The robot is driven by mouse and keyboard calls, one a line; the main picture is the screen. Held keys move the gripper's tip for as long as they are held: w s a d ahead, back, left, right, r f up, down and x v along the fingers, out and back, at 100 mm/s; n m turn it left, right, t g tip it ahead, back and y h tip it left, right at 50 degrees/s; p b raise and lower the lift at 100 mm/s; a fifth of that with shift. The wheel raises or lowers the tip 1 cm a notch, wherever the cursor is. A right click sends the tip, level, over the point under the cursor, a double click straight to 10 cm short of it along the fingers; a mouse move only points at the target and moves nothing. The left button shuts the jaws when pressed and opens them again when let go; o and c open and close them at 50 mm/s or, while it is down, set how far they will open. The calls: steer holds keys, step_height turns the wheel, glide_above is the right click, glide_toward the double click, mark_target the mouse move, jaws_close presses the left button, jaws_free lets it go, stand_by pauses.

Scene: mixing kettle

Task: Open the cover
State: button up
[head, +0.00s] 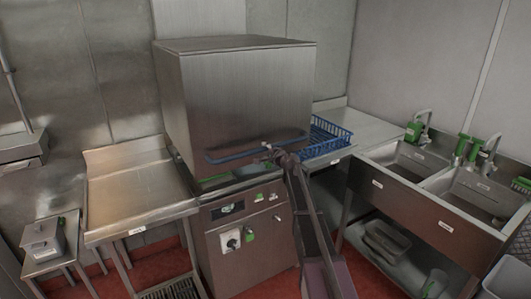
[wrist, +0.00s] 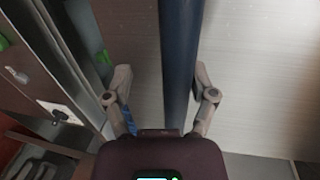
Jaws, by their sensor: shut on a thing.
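The cover (head: 245,95) is a large boxy steel hood on the dishwashing machine (head: 245,245). A dark opening with a green patch shows below its lower front edge, so it sits somewhat above the machine's top. A blue bar handle (head: 235,155) runs along the cover's lower front. My gripper (head: 272,152) is at the handle's right part and shut on it. In the wrist view the handle (wrist: 178,60) runs top to bottom between the two fingers of my gripper (wrist: 163,75). The exact finger contact is hidden there.
A steel side table (head: 135,200) stands left of the machine. A blue rack (head: 325,137) lies on the counter at right, near the cover. A double sink (head: 435,180) with green-handled taps is at far right. Red floor shows in front.

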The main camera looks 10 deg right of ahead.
steer(key=shift+f+b, duration=0.85)
steer(key=shift+f, duration=0.35)
steer(key=shift+s+d, duration=0.1)
steer(key=shift+s, duration=0.05)
steer(key=p+v, duration=0.3)
steer(key=v, duration=1.2)
steer(key=shift+s, duration=0.25)
stand_by(1.2)
steer(key=shift+r, duration=0.1)
stand_by(0.4)
